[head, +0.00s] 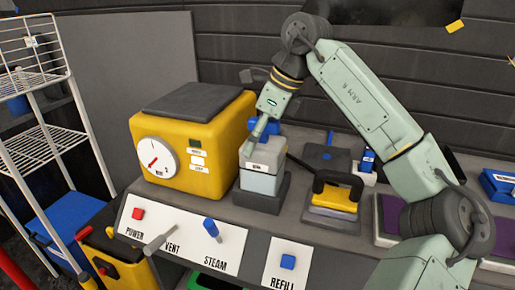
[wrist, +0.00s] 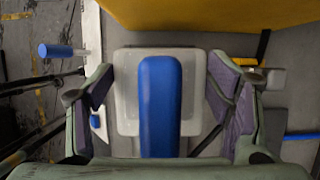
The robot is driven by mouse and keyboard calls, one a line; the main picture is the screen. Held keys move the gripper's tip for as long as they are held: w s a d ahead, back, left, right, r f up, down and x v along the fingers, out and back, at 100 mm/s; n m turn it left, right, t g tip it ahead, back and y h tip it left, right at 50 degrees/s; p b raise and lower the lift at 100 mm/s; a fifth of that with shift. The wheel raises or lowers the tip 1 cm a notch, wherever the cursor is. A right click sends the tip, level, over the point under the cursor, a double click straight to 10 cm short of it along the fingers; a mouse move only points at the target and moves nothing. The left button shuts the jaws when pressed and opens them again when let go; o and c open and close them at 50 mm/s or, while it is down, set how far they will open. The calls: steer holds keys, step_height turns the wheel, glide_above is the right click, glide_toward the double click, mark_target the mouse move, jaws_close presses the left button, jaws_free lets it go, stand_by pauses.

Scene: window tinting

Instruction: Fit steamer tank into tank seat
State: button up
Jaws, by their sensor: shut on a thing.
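The steamer tank (head: 261,180) is a pale box with a grey upper part, a small label and a blue handle (wrist: 160,100) on top. It stands upright at the dark grey tank seat (head: 262,202), right of the yellow steamer (head: 192,148). Its lower end meets the seat in the head view; I cannot tell how deep it sits. My gripper (head: 258,138) is above the tank, pointing down. In the wrist view its two padded fingers (wrist: 160,88) are on either side of the tank, with the handle between them. The seat's inside is hidden.
A yellow iron-like tool with a black handle (head: 335,193) stands close right of the seat. A sloped panel (head: 190,240) with a red button, levers and a blue refill button is in front. A wire rack (head: 40,130) stands at the left.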

steer(key=shift+f, duration=0.65)
steer(key=shift+r, duration=0.2)
steer(key=shift+f, duration=0.15)
steer(key=o, duration=2)
steer(key=shift+c, duration=0.2)
